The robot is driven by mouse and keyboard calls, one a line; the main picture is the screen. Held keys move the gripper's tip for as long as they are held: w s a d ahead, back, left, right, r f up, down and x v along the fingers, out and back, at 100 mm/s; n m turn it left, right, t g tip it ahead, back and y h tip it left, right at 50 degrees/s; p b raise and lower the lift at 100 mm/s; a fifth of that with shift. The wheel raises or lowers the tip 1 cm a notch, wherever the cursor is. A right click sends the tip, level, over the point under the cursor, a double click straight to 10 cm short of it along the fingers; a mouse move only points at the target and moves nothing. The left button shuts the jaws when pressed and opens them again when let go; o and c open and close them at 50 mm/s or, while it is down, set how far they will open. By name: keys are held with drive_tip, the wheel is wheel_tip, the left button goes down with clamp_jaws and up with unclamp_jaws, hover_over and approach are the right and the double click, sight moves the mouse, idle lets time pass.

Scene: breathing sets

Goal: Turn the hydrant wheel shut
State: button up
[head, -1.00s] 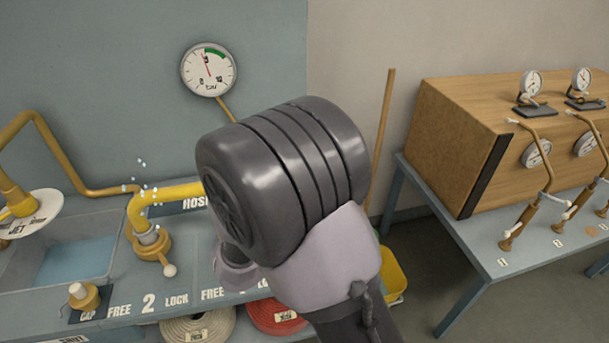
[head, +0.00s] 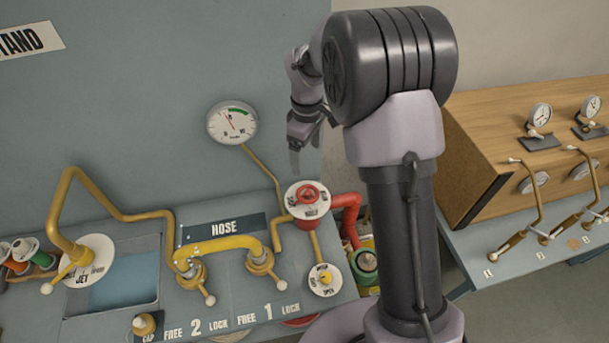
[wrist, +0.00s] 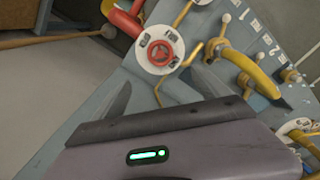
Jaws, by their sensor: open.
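The hydrant wheel (head: 308,196) is a small red handwheel on a round white lettered plate, on top of a red standpipe. It shows right of centre on the bench in the head view and near the top middle of the wrist view (wrist: 160,54). My gripper (head: 303,152) is above the wheel and slightly to its left in the head view, pointing down, apart from it. In the wrist view the two dark fingers (wrist: 165,98) are spread with nothing between them, and the wheel lies beyond them.
A yellow hose (head: 222,244) joins two brass couplings left of the wheel, with a few droplets at its left end. A white-plated yellow valve (head: 325,279) sits just in front. A pressure gauge (head: 231,123) is on the wall. A wooden cabinet (head: 500,130) stands at the right.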

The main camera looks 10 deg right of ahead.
sight(306, 191)
wheel_tip(306, 191, down, 16)
drive_tip(key=shift+r+b, duration=0.1)
drive_tip(key=shift+b, duration=0.7)
drive_tip(key=c, duration=1.4)
drive_tip(key=shift+f+m+b, duration=0.2)
drive_tip(key=shift+m+b, duration=0.25)
drive_tip(key=shift+m, duration=0.05)
drive_tip(key=shift+m+b, duration=0.4)
drive_tip(key=shift+m, duration=0.3)
drive_tip(key=shift+r+m, duration=0.2)
drive_tip(key=shift+m, duration=0.2)
drive_tip(key=o, duration=1.4)
